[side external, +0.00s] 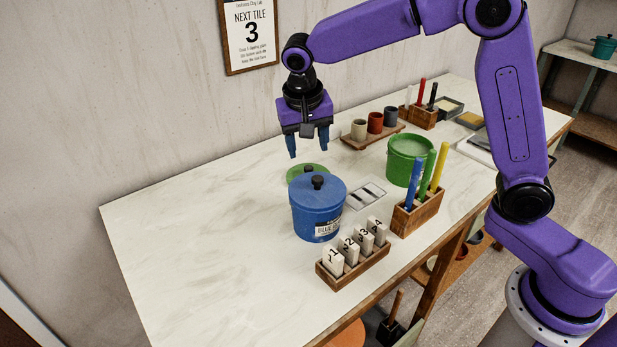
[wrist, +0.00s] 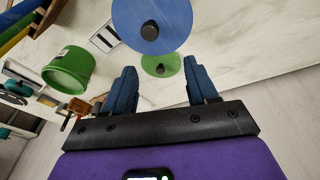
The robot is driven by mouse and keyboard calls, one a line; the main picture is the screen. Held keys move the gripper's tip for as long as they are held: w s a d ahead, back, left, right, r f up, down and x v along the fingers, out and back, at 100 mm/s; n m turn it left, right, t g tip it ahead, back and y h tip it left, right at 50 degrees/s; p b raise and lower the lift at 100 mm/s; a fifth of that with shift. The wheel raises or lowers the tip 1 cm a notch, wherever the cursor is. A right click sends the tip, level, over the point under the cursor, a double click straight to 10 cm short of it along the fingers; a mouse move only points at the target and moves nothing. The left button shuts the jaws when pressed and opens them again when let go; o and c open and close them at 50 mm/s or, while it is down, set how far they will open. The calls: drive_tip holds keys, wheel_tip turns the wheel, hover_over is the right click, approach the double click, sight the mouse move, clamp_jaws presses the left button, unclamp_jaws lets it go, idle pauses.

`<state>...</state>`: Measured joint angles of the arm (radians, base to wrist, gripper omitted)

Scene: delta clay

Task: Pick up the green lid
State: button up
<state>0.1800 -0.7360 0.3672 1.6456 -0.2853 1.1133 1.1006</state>
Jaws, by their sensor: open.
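The green lid (side external: 305,170) lies on the table behind the blue lidded pot (side external: 318,210), which hides part of it. In the wrist view the green lid (wrist: 161,65) shows as a disc with a dark knob, partly covered by the blue lid (wrist: 150,22). My gripper (side external: 308,152) is open and empty, above the table near the green lid. In the wrist view the lid lies between and beyond my two fingers (wrist: 155,92). The green pot (side external: 408,160) stands open to the right, and it also shows in the wrist view (wrist: 70,70).
A wooden block with numbered tiles (side external: 352,268) and a holder with coloured sticks (side external: 418,212) stand at the front. A rack of small cups (side external: 374,128) is behind. A small plate with dark slots (side external: 366,195) lies beside the blue pot. The table's left part is clear.

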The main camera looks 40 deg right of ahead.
drive_tip(key=w+d+f+m+h, duration=0.2)
drive_tip(key=w+d+m, duration=0.3)
drive_tip(key=w+m, duration=0.55)
drive_tip(key=n, duration=0.2)
approach(308, 167)
drive_tip(key=x, duration=0.8)
drive_tip(key=shift+d+f, duration=0.1)
drive_tip(key=shift+f, duration=0.15)
clamp_jaws()
